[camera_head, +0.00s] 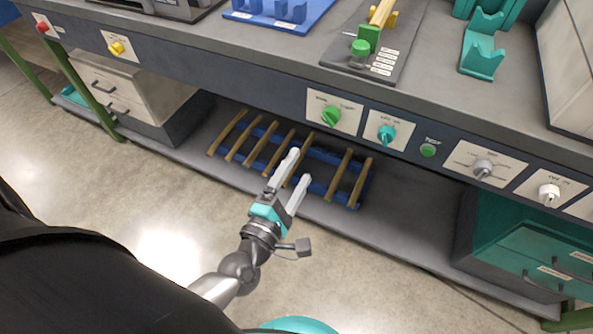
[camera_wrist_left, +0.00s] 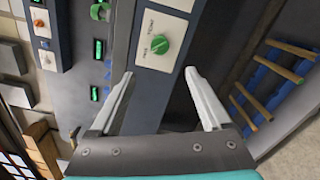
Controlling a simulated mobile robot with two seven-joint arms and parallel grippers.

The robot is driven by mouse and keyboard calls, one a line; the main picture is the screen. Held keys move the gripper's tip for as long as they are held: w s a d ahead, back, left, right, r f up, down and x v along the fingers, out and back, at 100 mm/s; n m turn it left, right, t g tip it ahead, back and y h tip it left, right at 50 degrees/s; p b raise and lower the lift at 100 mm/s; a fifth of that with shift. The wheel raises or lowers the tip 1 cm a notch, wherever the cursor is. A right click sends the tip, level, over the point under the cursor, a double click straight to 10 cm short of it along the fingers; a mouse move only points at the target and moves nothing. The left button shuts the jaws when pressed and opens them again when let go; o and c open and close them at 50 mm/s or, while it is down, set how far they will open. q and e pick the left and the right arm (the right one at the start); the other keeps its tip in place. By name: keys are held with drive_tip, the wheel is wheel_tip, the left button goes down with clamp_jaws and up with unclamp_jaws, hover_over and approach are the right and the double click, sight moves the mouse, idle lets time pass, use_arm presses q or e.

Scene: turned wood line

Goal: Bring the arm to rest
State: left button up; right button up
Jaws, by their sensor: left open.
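My left gripper (camera_head: 292,172) is open and empty. In the head view it is in front of the workbench, over the blue rack of wooden rods on the lower shelf. In the left wrist view its two fingers (camera_wrist_left: 160,100) are spread apart, with a green knob (camera_wrist_left: 159,44) on a white plate beyond them. Nothing is between the fingers. The same green knob (camera_head: 331,116) shows on the bench's front panel in the head view. My right gripper is in neither view.
The blue rack (camera_head: 318,187) holds several wooden rods. The panel also has a teal knob (camera_head: 387,134), a green button (camera_head: 428,150) and a grey knob (camera_head: 483,169). Drawers (camera_head: 131,97) stand at left, teal drawers (camera_head: 540,262) at right. The floor (camera_head: 150,215) before the bench is clear.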

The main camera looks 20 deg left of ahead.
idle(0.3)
use_arm(q)
drive_tip(key=s+a+f+m+g+h+p, duration=0.1)
drive_tip(key=s+f+m+g, duration=0.3)
drive_tip(key=f+m, duration=0.55)
drive_tip(key=s+a+f+m+g+p, duration=0.1)
drive_tip(key=s+f+m+g, duration=0.3)
drive_tip(key=f, duration=1)
drive_tip(key=s+a+f+m+g+y, duration=0.1)
drive_tip(key=s+a+f+m+g, duration=0.2)
drive_tip(key=s, duration=0.6)
drive_tip(key=s+a+f+m+g+y, duration=0.1)
drive_tip(key=s+a+f+m+g, duration=0.2)
drive_tip(key=s+f+m, duration=0.4)
wheel_tip(320, 180, down, 3)
drive_tip(key=shift+s+r+g+p, duration=0.1)
drive_tip(key=shift+s+g+p, duration=0.35)
drive_tip(key=shift+s+g, duration=0.4)
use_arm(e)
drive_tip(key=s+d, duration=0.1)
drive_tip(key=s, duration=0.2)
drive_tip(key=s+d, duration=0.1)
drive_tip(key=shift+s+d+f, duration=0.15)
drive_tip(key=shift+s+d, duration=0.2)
use_arm(q)
drive_tip(key=shift+a+m, duration=0.1)
drive_tip(key=shift+m, duration=0.15)
